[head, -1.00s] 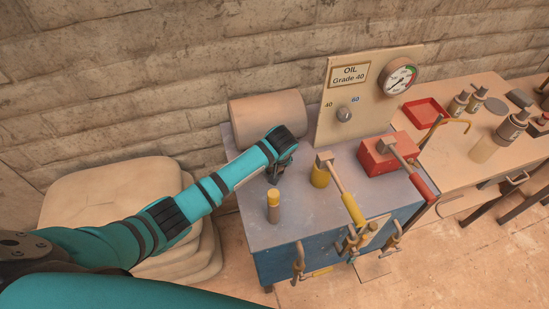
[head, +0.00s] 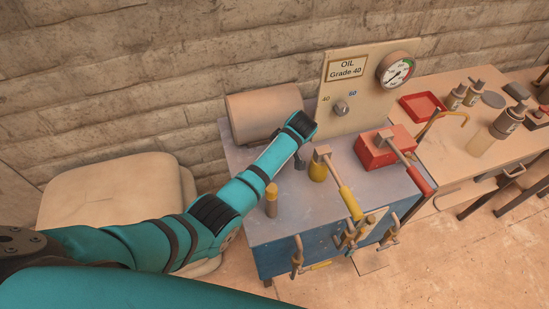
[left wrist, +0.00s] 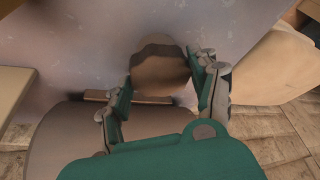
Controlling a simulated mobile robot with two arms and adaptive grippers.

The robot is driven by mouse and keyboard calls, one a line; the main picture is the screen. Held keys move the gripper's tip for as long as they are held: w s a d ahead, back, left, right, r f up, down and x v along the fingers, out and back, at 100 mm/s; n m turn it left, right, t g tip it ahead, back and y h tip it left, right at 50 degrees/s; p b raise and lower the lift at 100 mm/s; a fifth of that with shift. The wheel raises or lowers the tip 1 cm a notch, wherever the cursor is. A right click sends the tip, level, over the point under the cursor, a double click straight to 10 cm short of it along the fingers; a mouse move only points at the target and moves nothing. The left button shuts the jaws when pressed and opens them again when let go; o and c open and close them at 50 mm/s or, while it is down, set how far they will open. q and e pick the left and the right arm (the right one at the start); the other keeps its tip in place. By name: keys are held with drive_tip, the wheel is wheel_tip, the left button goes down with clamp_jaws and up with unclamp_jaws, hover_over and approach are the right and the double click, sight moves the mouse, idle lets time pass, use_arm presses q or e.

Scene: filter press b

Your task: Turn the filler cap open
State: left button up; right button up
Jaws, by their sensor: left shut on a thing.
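The filler cap, a round brown knob (left wrist: 160,65), shows in the left wrist view between the two fingers of my left gripper (left wrist: 163,82). The fingers are shut on its sides. The cap sits close to the brown cylindrical tank (left wrist: 75,135), which also shows in the head view (head: 262,108) on the back left of the blue cabinet's grey top (head: 285,228). In the head view my left wrist covers the cap and most of the gripper. I cannot tell how far the cap is turned. My right gripper is not in view.
An OIL panel (head: 355,95) with a gauge (head: 397,71) rises behind. Sacks (head: 110,190) lie at left.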

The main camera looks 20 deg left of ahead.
use_arm(q)
drive_tip(key=shift+w+r, duration=0.1)
idle(0.4)
drive_tip(key=o, duration=1.2)
drive_tip(key=v, duration=1.2)
